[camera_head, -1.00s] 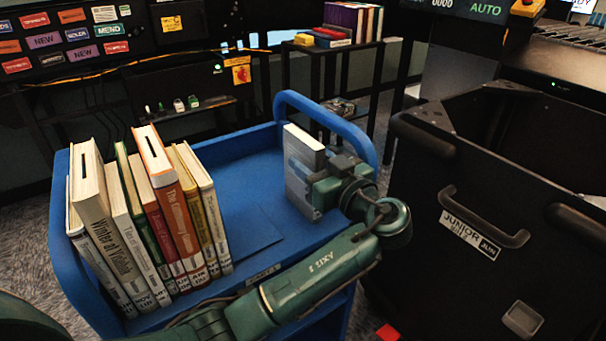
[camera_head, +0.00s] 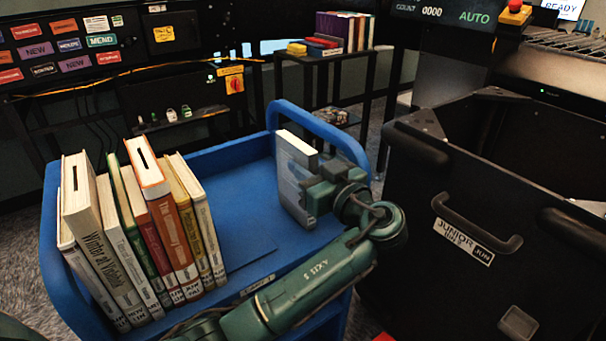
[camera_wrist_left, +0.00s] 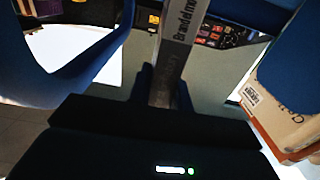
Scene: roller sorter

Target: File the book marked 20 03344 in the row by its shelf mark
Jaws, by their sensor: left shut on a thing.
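My left gripper (camera_head: 318,187) is shut on a grey book with pale page edges (camera_head: 296,144), at the right end of the blue cart (camera_head: 240,200). The book is roughly upright; its base looks close to the cart's surface, but I cannot tell if it touches. In the left wrist view the grey spine (camera_wrist_left: 182,45) shows part of a title, "Brandelmo"; its shelf mark is not readable. The row of several books leans on the cart's left side, including a white one (camera_head: 90,225), an orange one (camera_head: 165,215) and a yellow one (camera_head: 188,215). Their marks are too small to read. My right gripper is not in view.
The cart's middle, between the row and the held book, is clear. A raised blue end handle (camera_head: 320,122) stands behind the held book. A black bin marked "JUNIOR" (camera_head: 415,270) stands close on the right. A black shelf with books (camera_head: 345,35) is behind.

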